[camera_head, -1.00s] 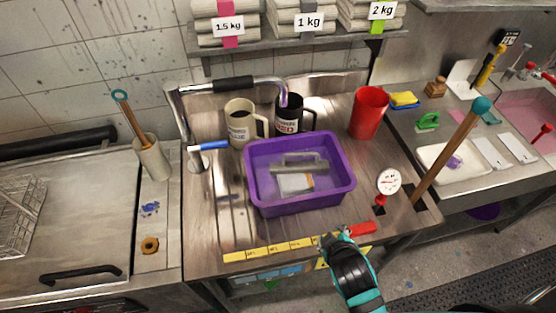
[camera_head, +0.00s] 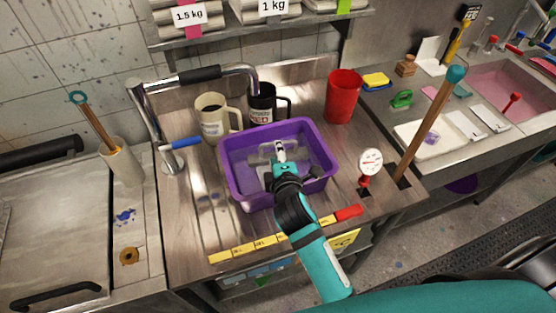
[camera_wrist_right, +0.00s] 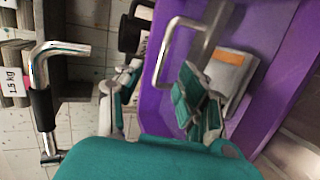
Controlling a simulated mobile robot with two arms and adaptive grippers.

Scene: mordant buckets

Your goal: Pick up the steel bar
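The purple tub (camera_head: 233,178) stands on the steel worktop. A grey steel bar (camera_wrist_right: 213,28) with a looped metal handle (camera_wrist_right: 163,57) lies in it, beside a flat pale item with an orange patch (camera_wrist_right: 232,58). My right gripper (camera_head: 280,152) reaches over the tub and covers much of the bar in the head view. In the right wrist view its two fingers (camera_wrist_right: 160,95) are apart, with the handle showing beyond and between them. I cannot tell whether they touch it. My left gripper is not in view.
A cream mug (camera_head: 213,119), a black mug (camera_head: 263,105) and a red cup (camera_head: 342,97) stand behind the tub. A tap (camera_head: 150,125) rises at left. A dial gauge (camera_head: 370,162) and wooden-handled tool (camera_head: 430,125) stand at right.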

